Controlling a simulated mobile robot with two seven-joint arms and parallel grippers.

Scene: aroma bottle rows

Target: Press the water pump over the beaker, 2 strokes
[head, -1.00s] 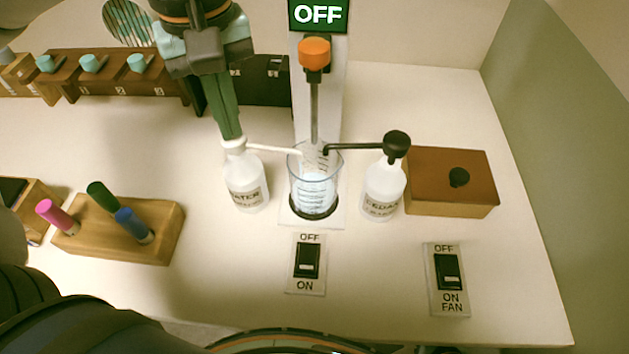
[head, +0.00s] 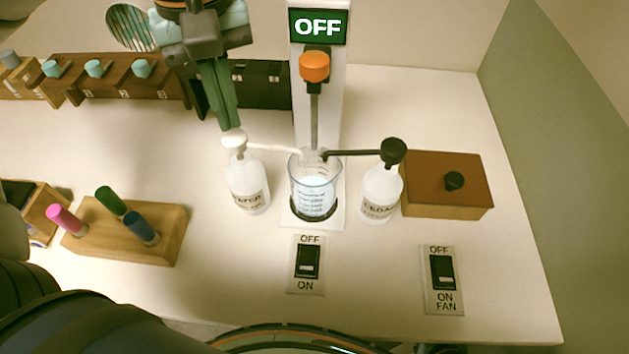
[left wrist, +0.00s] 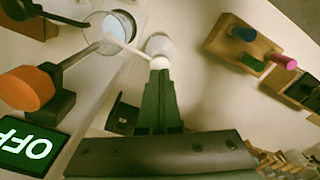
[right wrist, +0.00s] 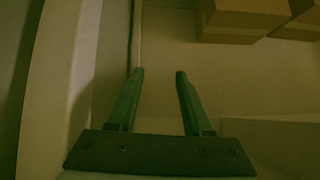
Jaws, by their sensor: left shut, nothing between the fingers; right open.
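The white water bottle (head: 247,188) stands left of the glass beaker (head: 315,186). Its white pump head (head: 234,141) is raised, and its spout reaches over the beaker. Clear liquid shows in the beaker. My left gripper (head: 230,127) is shut and empty, pointing down at the top of the pump head; I cannot tell whether it touches. The left wrist view shows its closed fingers (left wrist: 160,74) over the pump head. My right gripper (right wrist: 159,73) is open and empty, seen only in the right wrist view, away from the bottles.
A cedar bottle (head: 381,191) with a black pump stands right of the beaker. An orange-knobbed stirrer (head: 314,67) hangs above the beaker, under an OFF sign (head: 318,27). A brown box (head: 446,184), two switches and a wooden holder (head: 163,218) with coloured vials stand around.

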